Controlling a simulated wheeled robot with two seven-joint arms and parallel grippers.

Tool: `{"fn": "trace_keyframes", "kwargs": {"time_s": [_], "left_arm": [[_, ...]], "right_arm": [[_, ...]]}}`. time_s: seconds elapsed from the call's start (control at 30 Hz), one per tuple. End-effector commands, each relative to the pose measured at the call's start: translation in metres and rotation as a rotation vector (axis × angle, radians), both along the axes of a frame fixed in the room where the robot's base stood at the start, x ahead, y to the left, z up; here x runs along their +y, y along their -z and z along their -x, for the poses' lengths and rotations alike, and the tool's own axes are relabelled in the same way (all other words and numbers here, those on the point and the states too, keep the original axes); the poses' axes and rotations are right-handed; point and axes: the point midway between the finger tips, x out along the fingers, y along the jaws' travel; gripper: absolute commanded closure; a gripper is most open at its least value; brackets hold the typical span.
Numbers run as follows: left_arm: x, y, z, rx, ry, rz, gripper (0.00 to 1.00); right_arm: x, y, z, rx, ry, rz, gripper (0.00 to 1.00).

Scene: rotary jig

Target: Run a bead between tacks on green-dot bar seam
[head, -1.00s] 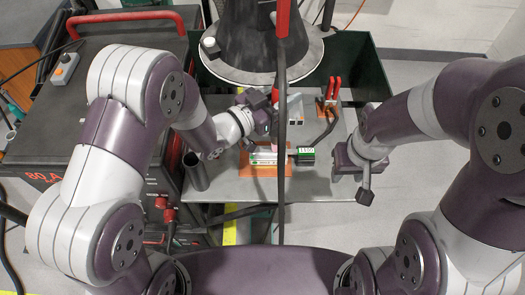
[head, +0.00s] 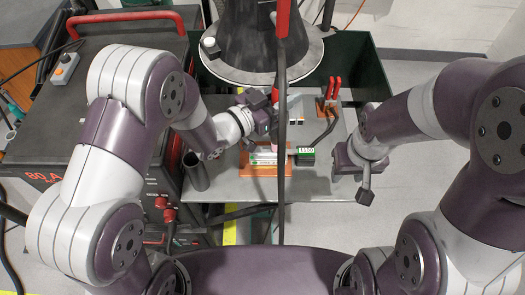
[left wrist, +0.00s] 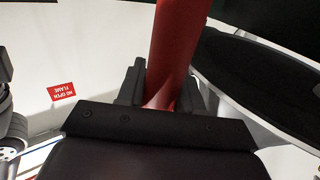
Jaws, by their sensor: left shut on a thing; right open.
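My left gripper (head: 262,116) is above the work table, just beyond the workpiece. In the left wrist view it is shut on a red cylindrical handle (left wrist: 176,50), which looks like the torch. The torch's tip is hard to make out in the head view. A small silver bar piece (head: 266,159) lies on an orange plate (head: 271,171) on the grey table. The green dot, the tacks and the seam are too small to tell. My right gripper (head: 357,176) is open and empty at the table's right edge.
A dark cable (head: 282,185) hangs across the work area. A red-handled clamp (head: 331,92) stands at the back right of the table. A dark upright tube (head: 195,172) stands at the left edge. The welding machine (head: 100,110) is at left.

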Motion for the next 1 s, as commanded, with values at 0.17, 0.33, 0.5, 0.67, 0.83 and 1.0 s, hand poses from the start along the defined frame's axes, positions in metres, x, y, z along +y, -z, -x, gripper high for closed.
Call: {"fn": "trace_keyframes", "kwargs": {"time_s": [0.17, 0.33, 0.5, 0.67, 0.83, 1.0], "left_arm": [[0.0, -0.001, 0.0, -0.003, 0.0, 0.002, 0.95], [0.0, -0.004, 0.0, -0.003, 0.0, 0.002, 0.95], [0.0, -0.021, 0.0, -0.003, 0.0, 0.003, 0.95], [0.0, -0.038, 0.0, -0.004, 0.0, 0.002, 0.95], [0.0, -0.052, 0.0, -0.003, 0.0, 0.001, 0.95], [0.0, -0.051, 0.0, -0.002, 0.0, 0.001, 0.95]], "right_arm": [[0.0, 0.0, 0.0, 0.0, 0.0, 0.0, 0.57], [0.0, -0.003, 0.0, 0.0, 0.0, 0.0, 0.57], [0.0, -0.016, 0.0, 0.0, 0.0, 0.0, 0.57], [0.0, -0.029, 0.0, 0.0, 0.0, 0.0, 0.57], [0.0, -0.039, 0.0, 0.0, 0.0, 0.0, 0.57], [0.0, -0.037, 0.0, 0.0, 0.0, 0.0, 0.57]]}}
